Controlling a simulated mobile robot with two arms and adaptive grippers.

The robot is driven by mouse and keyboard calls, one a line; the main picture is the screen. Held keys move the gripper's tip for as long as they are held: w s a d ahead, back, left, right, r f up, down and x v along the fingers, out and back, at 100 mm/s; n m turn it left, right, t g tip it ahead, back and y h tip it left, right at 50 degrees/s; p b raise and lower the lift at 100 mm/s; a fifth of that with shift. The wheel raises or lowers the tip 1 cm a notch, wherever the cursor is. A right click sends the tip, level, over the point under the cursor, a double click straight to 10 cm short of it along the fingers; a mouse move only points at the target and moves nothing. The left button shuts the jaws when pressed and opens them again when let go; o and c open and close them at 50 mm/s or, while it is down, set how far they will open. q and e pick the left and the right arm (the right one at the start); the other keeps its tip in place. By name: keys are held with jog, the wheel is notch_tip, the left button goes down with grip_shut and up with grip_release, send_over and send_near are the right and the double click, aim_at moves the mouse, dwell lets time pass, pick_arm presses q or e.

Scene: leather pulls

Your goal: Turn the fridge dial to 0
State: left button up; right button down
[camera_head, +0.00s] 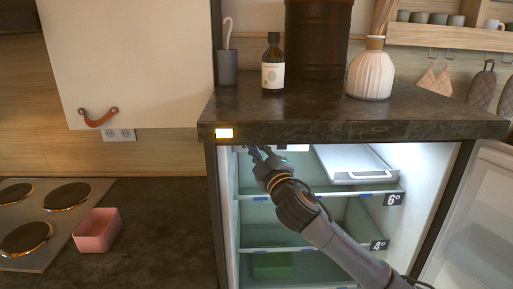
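The fridge stands open, with its lit interior (345,213) facing me and its door (478,225) swung out at the right. My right arm comes in from the lower right. Its gripper (258,153) is inside the fridge at the upper left, just under the countertop edge. The gripper is small and dark here, and I cannot tell whether its fingers are open or touching anything. I cannot make out the dial; the gripper and the counter edge may hide it. My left gripper is not in view.
A dark countertop (415,113) overhangs the fridge, with a small lit panel (224,133) on its edge. A bottle (273,72) and a white vase (371,75) stand on it. Fridge shelves carry 6° (394,199) and 4° (379,245) tags. A pink bowl (97,231) sits left, beside the hob.

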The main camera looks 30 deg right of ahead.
jog(key=shift+w+a+f+m+g+h+b, duration=0.1)
jog(key=shift+m+h+b, duration=1.15)
jog(key=shift+m+b, duration=1)
jog(key=shift+s+m+g+h+b, duration=0.1)
jog(key=shift+m+h+b, duration=1.25)
jog(key=shift+m, duration=1.75)
jog(key=shift+w+a+f+m+g+h+b, duration=0.1)
jog(key=shift+m+h+b, duration=1)
jog(key=shift+m+b, duration=1.2)
jog(key=shift+r+m+p, duration=0.15)
jog(key=shift+m+p, duration=0.15)
jog(key=shift+m, duration=0.35)
jog(key=c, duration=1.4)
grip_release()
